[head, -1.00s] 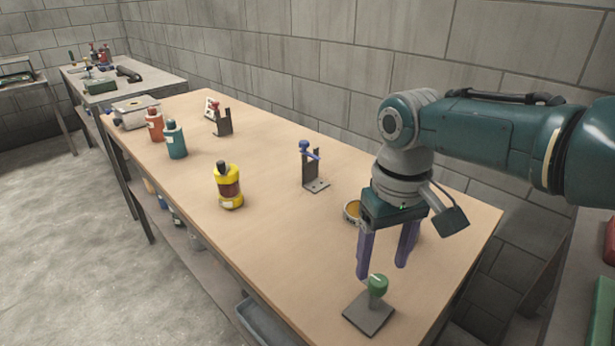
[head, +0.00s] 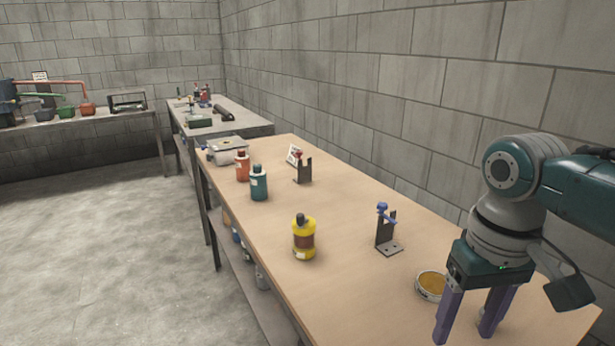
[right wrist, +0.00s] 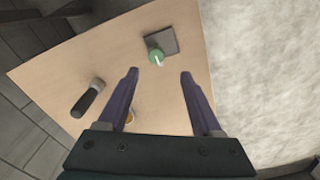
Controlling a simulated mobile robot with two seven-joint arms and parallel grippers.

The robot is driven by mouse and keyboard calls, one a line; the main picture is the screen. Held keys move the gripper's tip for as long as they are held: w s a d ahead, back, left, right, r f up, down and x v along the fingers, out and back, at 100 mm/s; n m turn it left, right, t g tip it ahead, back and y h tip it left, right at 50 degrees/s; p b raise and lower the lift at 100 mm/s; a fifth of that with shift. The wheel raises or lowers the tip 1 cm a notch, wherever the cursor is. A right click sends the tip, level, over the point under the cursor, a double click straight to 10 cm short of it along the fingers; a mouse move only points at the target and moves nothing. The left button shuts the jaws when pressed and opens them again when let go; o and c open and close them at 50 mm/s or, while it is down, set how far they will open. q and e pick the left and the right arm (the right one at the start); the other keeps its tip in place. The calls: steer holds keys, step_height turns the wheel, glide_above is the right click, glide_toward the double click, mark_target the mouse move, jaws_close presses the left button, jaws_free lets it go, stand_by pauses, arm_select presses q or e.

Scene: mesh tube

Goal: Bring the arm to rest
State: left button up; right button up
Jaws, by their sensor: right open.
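My right gripper (head: 467,327) hangs over the right end of the long wooden table (head: 345,245), fingers pointing down. Its two purple fingers are apart with nothing between them. In the right wrist view the open fingers (right wrist: 158,75) point toward a green knob on a dark square plate (right wrist: 180,40), which stands apart from them. A dark-handled object (right wrist: 88,98) lies left of the fingers. My left gripper is not in view.
Near the gripper are a round tin with orange contents (head: 431,285) and a bracket with a blue knob (head: 387,232). A yellow bottle (head: 304,240), teal bottle (head: 259,185), orange bottle (head: 242,167) and red-knobbed bracket (head: 303,172) stand farther back. A wall runs behind.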

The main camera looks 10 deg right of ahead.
steer(key=s+a+f+n+t+y+p, duration=0.1)
steer(key=s+a+f+n+t, duration=0.15)
steer(key=s+a, duration=0.65)
steer(key=s+d+r+t, duration=0.1)
steer(key=s+d+r, duration=0.3)
steer(key=s+r, duration=0.65)
step_height(320, 180, up, 36)
steer(key=s+p, duration=0.1)
steer(key=p, duration=3.7)
steer(key=shift+s+f+h+p, duration=0.15)
steer(key=shift+s+h+p, duration=0.05)
steer(key=shift+h+p, duration=0.2)
